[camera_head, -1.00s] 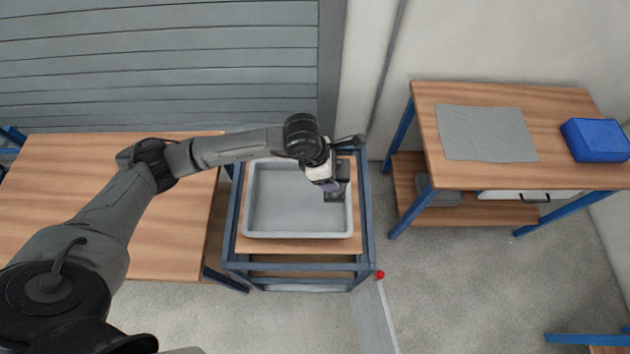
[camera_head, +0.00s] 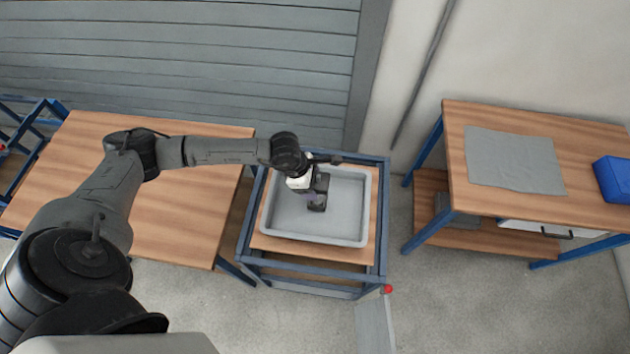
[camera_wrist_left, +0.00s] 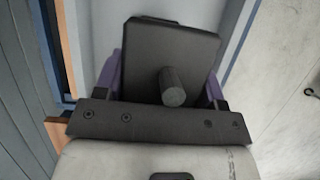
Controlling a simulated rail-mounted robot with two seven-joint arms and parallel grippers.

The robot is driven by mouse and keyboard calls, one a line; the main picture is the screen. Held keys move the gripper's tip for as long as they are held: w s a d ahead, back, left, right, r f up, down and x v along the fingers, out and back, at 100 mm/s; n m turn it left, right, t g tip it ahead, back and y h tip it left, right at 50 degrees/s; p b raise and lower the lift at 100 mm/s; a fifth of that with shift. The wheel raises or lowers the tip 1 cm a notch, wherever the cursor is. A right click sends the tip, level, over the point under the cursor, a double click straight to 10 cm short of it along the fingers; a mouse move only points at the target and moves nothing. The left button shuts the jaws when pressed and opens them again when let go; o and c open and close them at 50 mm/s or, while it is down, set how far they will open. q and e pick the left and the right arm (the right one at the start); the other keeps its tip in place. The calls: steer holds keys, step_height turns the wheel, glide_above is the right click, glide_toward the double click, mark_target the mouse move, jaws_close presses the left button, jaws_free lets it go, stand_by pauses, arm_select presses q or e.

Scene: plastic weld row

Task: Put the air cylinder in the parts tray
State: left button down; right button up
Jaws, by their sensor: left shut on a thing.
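The parts tray (camera_head: 345,207) is a light grey, shallow, open tray standing on a small blue-framed cart. My left gripper (camera_head: 309,195) is over the left half of the tray in the head view. In the left wrist view the gripper (camera_wrist_left: 162,92) is shut, with its purple fingers on either side of the air cylinder (camera_wrist_left: 150,60). The cylinder is a dark, flat block with a short round grey rod. In the head view the cylinder (camera_head: 318,206) shows as a small dark shape, partly hidden by the gripper. Its height above the tray floor is hard to tell. My right gripper is not in view.
A bare wooden table (camera_head: 185,205) stands left of the cart (camera_head: 318,276). At right a wooden workbench (camera_head: 590,140) carries a grey cloth (camera_head: 512,160) and a blue bin (camera_head: 615,178). A grey shutter wall is behind. The visible tray floor is clear.

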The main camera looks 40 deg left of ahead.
arm_select(q)
steer(key=shift+f, duration=1.6)
steer(key=shift+c, duration=1)
jaws_free()
steer(key=shift+f, duration=0.1)
